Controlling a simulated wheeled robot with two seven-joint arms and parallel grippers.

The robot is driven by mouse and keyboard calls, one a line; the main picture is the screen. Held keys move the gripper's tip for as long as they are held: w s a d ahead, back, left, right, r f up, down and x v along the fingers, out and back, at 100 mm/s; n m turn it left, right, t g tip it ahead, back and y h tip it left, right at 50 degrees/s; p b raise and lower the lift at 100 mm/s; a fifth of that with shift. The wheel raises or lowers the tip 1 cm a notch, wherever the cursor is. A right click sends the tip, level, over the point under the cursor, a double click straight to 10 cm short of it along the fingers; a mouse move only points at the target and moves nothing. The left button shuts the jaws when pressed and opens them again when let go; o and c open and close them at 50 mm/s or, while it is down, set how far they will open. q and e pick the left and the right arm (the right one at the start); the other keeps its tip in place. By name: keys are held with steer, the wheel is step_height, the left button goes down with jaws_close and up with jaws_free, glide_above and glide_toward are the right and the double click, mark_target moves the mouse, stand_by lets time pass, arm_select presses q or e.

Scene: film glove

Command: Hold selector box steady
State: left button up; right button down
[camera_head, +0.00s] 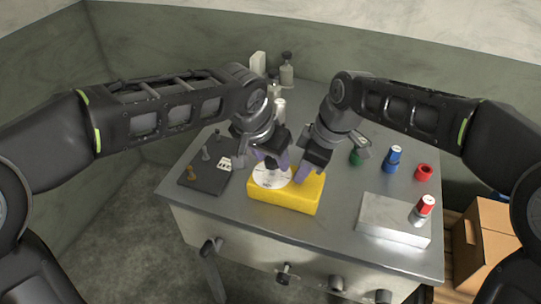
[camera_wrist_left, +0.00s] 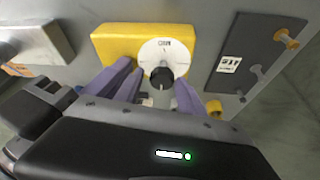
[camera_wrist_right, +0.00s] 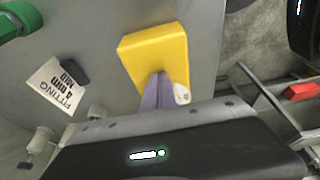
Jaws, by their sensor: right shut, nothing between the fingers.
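The yellow selector box (camera_head: 285,199) stands near the table's front edge, with a white dial disc (camera_head: 268,179) on its left part. A black knob (camera_wrist_left: 161,77) sits on the disc. My left gripper (camera_head: 277,162) is open over the dial. In the left wrist view its purple fingers (camera_wrist_left: 153,76) are spread on either side of the knob. My right gripper (camera_head: 304,173) is shut and empty at the box's right part. In the right wrist view its closed fingers (camera_wrist_right: 161,84) overlap the yellow box (camera_wrist_right: 155,52); I cannot tell whether they touch it.
A dark tray (camera_head: 208,182) with small fittings lies left of the box. Blue (camera_head: 392,160), red (camera_head: 424,172) and green (camera_head: 356,157) pieces stand to the right. A metal block (camera_head: 390,220) with a red-topped piece lies front right. Bottles (camera_head: 287,75) stand at the back.

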arm_select(q)
steer(key=shift+o, duration=0.6)
steer(key=shift+w+a, duration=0.1)
arm_select(e)
steer(key=shift+s+d+f, duration=0.1)
steer(key=shift+d+f, duration=0.1)
steer(key=shift+f, duration=0.25)
arm_select(q)
steer(key=shift+r, duration=0.4)
steer(key=v, duration=1.1)
steer(key=shift+s, duration=0.3)
arm_select(e)
steer(key=shift+r, duration=0.1)
steer(key=shift+a+r, duration=0.1)
steer(key=shift+r, duration=0.4)
arm_select(q)
steer(key=shift+w, duration=0.1)
arm_select(e)
steer(key=shift+r, duration=2.2)
steer(key=shift+r, duration=0.1)
